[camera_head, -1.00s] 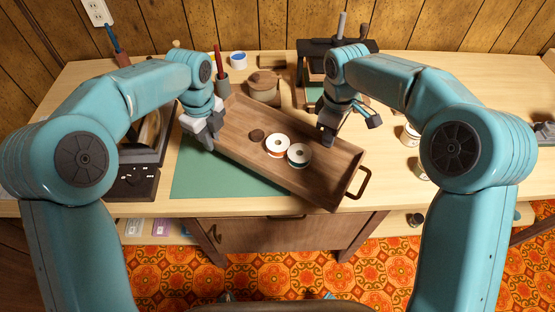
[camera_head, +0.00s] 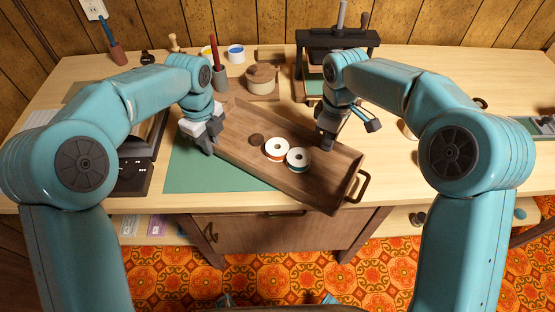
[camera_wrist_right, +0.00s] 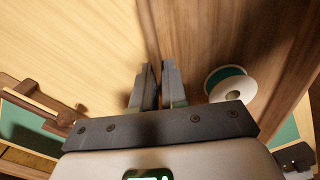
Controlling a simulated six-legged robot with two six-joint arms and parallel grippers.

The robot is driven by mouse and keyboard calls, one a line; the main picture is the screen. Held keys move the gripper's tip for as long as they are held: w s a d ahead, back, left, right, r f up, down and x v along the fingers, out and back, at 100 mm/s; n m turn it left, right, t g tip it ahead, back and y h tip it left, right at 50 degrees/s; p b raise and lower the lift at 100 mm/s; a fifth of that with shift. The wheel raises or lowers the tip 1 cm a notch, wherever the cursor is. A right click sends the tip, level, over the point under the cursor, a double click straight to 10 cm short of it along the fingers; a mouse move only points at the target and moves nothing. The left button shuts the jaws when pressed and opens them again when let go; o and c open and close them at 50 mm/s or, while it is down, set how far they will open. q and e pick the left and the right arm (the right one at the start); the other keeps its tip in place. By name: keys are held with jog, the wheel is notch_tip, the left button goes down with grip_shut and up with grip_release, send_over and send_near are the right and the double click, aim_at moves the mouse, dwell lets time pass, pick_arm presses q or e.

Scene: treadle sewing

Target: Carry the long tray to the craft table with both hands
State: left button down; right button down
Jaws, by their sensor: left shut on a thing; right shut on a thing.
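The long wooden tray (camera_head: 235,130) lies slanted in front of me, with its right end past the table's front edge. A dark handle (camera_head: 365,186) shows at that end. Two white-topped spools (camera_head: 298,158) and a brown round piece (camera_head: 256,140) lie in it. My left gripper (camera_head: 207,146) is shut on the tray's left end. My right gripper (camera_head: 325,142) is shut on its far long wall near the right end. The right wrist view shows the closed fingers (camera_wrist_right: 158,88) at the wall, with one spool (camera_wrist_right: 232,88) beside them. The left end's handle is hidden.
The wooden table (camera_head: 480,80) holds a green mat (camera_head: 200,175) below the tray and a dark press (camera_head: 338,40) behind it. A lidded pot (camera_head: 262,78) and a cup with a red tool (camera_head: 217,75) stand near the tray's far side. A dark machine (camera_head: 138,175) is at left.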

pick_arm(q)
jog(key=c, duration=1.6)
grip_release()
jog(key=shift+f, duration=0.45)
pick_arm(e)
jog(key=c, duration=1.6)
grip_release()
jog(key=shift+f, duration=0.4)
pick_arm(q)
jog(key=o, duration=0.4)
jog(key=shift+r, duration=0.15)
pick_arm(e)
jog(key=o, duration=0.4)
jog(key=shift+r, duration=0.15)
pick_arm(q)
jog(key=shift+o, duration=0.2)
pick_arm(e)
jog(key=shift+o, duration=0.2)
jog(key=shift+r, duration=0.3)
pick_arm(q)
notch_tip(320, 180, up, 12)
pick_arm(e)
notch_tip(320, 180, up, 12)
jog(key=shift+f, duration=0.25)
pick_arm(q)
jog(key=shift+s, duration=0.1)
